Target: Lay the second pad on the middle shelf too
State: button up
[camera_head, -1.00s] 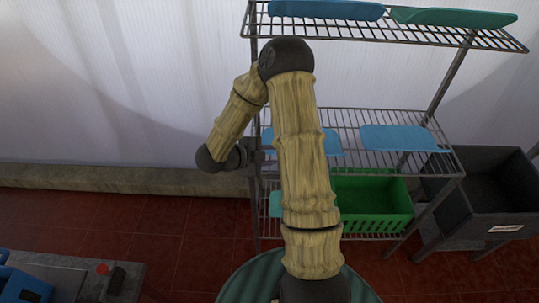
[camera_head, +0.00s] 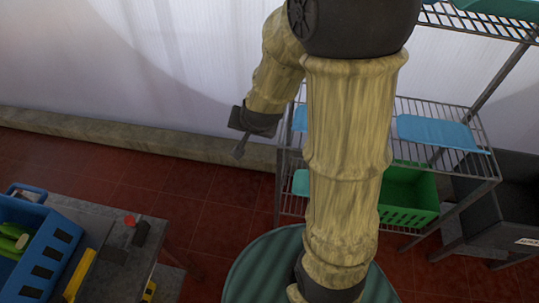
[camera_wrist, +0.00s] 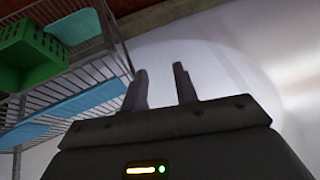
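A light blue pad (camera_head: 442,132) lies flat on the right part of the middle wire shelf (camera_head: 468,162). A second blue pad (camera_head: 300,118) lies on the left part of that shelf, mostly hidden behind my arm in the head view. Both pads show in the wrist view, the nearer one (camera_wrist: 92,98) and the farther one (camera_wrist: 28,132). My gripper (camera_head: 239,149) is left of the rack, clear of it, pointing down. In the wrist view its fingers (camera_wrist: 160,84) stand apart with nothing between them.
A teal pad (camera_head: 500,8) lies on the top shelf. A dark bin (camera_head: 510,232) stands right of the rack. A blue crate (camera_head: 60,235) sits on a bench at lower left.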

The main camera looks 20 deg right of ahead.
jog(key=s+d+r+n+g, duration=0.1)
jog(key=s+n+g, duration=0.3)
jog(key=s, duration=0.7)
jog(key=shift+s+d+r+n, duration=0.2)
jog(key=shift+s+d+n, duration=0.05)
jog(key=shift+n, duration=0.85)
